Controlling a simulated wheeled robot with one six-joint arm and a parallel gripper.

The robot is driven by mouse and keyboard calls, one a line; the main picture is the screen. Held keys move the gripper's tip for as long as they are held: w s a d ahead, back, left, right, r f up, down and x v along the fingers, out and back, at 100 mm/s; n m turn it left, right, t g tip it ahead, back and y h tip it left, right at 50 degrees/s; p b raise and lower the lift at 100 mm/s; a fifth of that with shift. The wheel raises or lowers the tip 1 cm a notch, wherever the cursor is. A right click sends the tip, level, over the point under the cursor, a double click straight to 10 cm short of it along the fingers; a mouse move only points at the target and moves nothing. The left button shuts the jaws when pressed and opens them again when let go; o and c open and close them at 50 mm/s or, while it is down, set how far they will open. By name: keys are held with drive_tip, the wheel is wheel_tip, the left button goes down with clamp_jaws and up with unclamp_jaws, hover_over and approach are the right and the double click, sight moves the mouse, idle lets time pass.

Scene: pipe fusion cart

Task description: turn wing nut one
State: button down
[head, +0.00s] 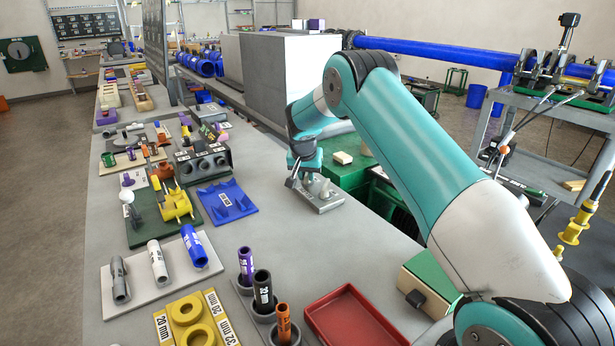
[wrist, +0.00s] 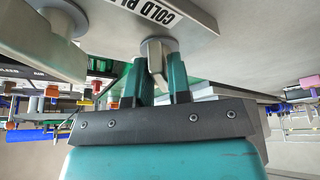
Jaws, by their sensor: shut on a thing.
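My gripper (wrist: 157,72) is shut on a flat grey wing nut (wrist: 154,56), with one dark teal finger on each side of it. The nut sits on a round base on a grey metal plate, the cold plate (wrist: 205,22), whose lettering is partly cut off. A second grey round fitting (wrist: 62,22) stands on the plate to the left in the wrist view. In the head view my gripper (head: 296,182) is at the left end of the small plate (head: 328,206) on the bench. The held nut is mostly hidden there by the gripper.
A blue spiked tray (head: 228,200) lies left of the plate, and a grey block with holes (head: 203,163) stands behind it. A red tray (head: 355,318) is nearer. Bare bench (head: 300,245) lies in front of the plate. Green equipment (head: 350,172) stands beyond the bench edge.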

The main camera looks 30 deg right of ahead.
drive_tip(key=shift+m, duration=0.4)
drive_tip(key=c, duration=1.2)
unclamp_jaws()
drive_tip(key=shift+o, duration=0.2)
drive_tip(key=shift+r, duration=0.1)
drive_tip(key=b+v, duration=0.2)
drive_tip(key=v, duration=1.5)
drive_tip(key=shift+a, duration=0.2)
drive_tip(key=shift+r, duration=0.1)
